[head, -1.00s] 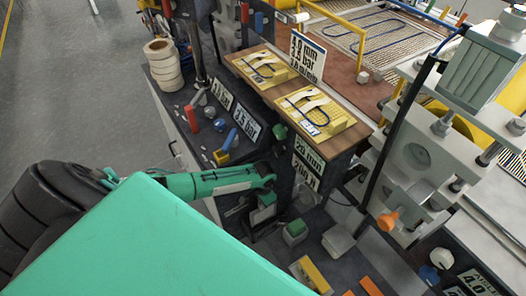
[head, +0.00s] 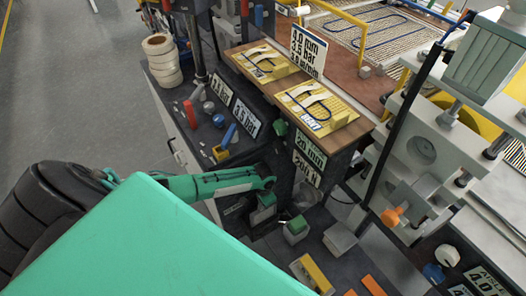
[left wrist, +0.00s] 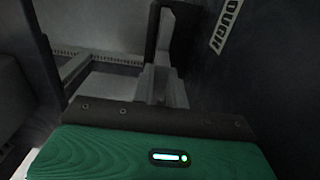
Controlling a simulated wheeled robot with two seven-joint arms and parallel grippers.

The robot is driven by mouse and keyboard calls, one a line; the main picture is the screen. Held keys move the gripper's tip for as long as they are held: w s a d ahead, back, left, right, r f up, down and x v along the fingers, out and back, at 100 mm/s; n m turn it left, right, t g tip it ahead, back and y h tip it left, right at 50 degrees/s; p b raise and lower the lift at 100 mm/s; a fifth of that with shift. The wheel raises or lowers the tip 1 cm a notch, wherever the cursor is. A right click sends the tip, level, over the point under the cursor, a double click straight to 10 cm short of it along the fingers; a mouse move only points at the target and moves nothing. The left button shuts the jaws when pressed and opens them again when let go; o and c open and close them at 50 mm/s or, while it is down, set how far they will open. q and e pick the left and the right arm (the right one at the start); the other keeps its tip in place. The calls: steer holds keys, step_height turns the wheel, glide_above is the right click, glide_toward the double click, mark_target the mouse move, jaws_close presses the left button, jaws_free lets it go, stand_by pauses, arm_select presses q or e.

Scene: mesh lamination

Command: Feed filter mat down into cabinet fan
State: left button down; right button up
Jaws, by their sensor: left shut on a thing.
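My left gripper (head: 263,212) hangs low beside the dark cabinet under the wooden shelf in the head view. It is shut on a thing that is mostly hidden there. In the left wrist view my green gripper body (left wrist: 165,158) fills the bottom, with a dark finger (left wrist: 157,40) beyond it. A grey upright piece (left wrist: 172,88) shows by that finger; I cannot tell whether it is the filter mat. I cannot make out the cabinet fan clearly in either view. My right gripper is not in view.
A dark bench (head: 205,120) with loose tools and signs lies left of the shelf (head: 352,131), which bears two yellow plates. A green-topped block (head: 296,228) and a grey box (head: 340,238) stand right of the gripper. A grey press (head: 440,150) stands at right.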

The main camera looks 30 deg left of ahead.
mark_target(263, 212)
arm_select(q)
steer(key=shift+f+b, duration=0.8)
steer(key=shift+f, duration=0.4)
steer(key=shift+f+b, duration=1.2)
steer(key=shift+f, duration=0.45)
steer(key=shift+f+b, duration=0.65)
steer(key=shift+f, duration=0.55)
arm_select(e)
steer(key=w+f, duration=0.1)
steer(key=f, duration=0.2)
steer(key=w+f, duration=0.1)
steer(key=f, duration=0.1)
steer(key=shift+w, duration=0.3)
arm_select(q)
steer(key=shift+f+b, duration=0.1)
steer(key=shift+b, duration=0.2)
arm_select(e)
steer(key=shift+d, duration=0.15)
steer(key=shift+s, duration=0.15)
